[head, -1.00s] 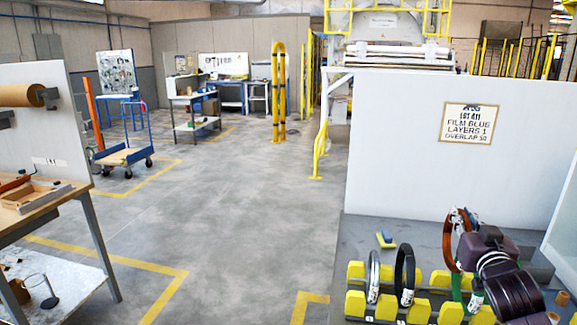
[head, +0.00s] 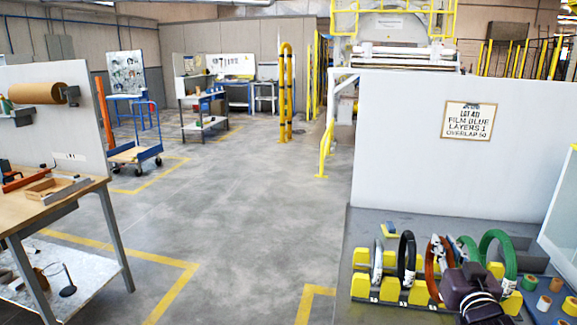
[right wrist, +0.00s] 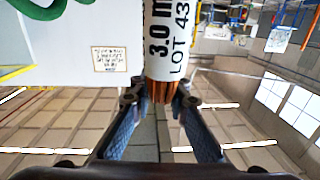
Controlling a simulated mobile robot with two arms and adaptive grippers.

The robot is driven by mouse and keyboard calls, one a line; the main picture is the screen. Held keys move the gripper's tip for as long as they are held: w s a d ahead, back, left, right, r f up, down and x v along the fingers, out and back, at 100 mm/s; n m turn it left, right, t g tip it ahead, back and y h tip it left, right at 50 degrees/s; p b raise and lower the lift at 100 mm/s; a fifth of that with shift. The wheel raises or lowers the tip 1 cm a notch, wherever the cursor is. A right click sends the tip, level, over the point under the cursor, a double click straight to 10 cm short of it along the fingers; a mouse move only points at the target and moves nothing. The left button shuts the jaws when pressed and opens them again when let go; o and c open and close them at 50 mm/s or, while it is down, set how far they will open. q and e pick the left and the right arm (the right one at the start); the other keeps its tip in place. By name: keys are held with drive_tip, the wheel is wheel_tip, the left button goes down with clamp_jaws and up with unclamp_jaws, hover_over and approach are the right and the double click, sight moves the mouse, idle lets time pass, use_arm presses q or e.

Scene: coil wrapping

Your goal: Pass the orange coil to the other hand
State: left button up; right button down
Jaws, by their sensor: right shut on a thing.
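The orange coil (head: 430,270) is a thin upright ring at the right of the head view, beside the black coil. My right gripper (head: 447,268) is at its right side and shut on it. In the right wrist view, the orange-brown strands (right wrist: 160,92) lie between the fingers of my right gripper (right wrist: 160,102). A white label (right wrist: 170,40) reading "3.0 m LOT 43" wraps the coil. Whether the coil's lower edge touches the yellow rack is unclear. My left gripper is in neither view.
A yellow rack (head: 362,284) on the grey table holds a grey coil (head: 377,262), a black coil (head: 406,258) and green coils (head: 510,262). A white panel (head: 400,150) stands behind. Several small rolls (head: 544,303) lie at the right.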

drive_tip(key=s+a+f+n+y, duration=0.2)
drive_tip(key=s+a+f, duration=0.5)
drive_tip(key=s+a, duration=1)
drive_tip(key=s, duration=0.5)
drive_tip(key=shift+a+r+y, duration=0.2)
drive_tip(key=shift+a+y, duration=0.15)
drive_tip(key=shift+y, duration=0.05)
drive_tip(key=shift+w+a, duration=0.1)
